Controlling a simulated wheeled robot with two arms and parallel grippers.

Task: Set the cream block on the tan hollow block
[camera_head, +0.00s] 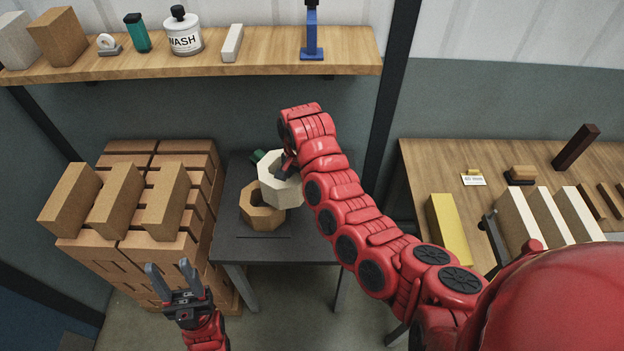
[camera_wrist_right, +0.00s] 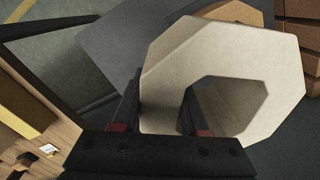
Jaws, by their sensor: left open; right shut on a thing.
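The cream block (camera_head: 287,193) is an eight-sided hollow ring. My right gripper (camera_head: 287,166) is shut on its wall, one finger inside the hole and one outside. In the right wrist view the cream block (camera_wrist_right: 225,50) fills much of the picture, between the fingers of my right gripper (camera_wrist_right: 168,112). The tan hollow block (camera_head: 262,219) is on the dark grey table, and the cream block overlaps its upper right part in the head view. I cannot tell whether the two touch. My left gripper (camera_head: 174,277) is open and empty in front of the stacked bricks.
The dark grey table (camera_head: 235,247) has bare room in front of the tan block. Stacked brown bricks (camera_head: 130,240) stand to its left. A wooden shelf (camera_head: 270,60) with bottles is above. A wooden bench (camera_head: 430,165) with long blocks is at right.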

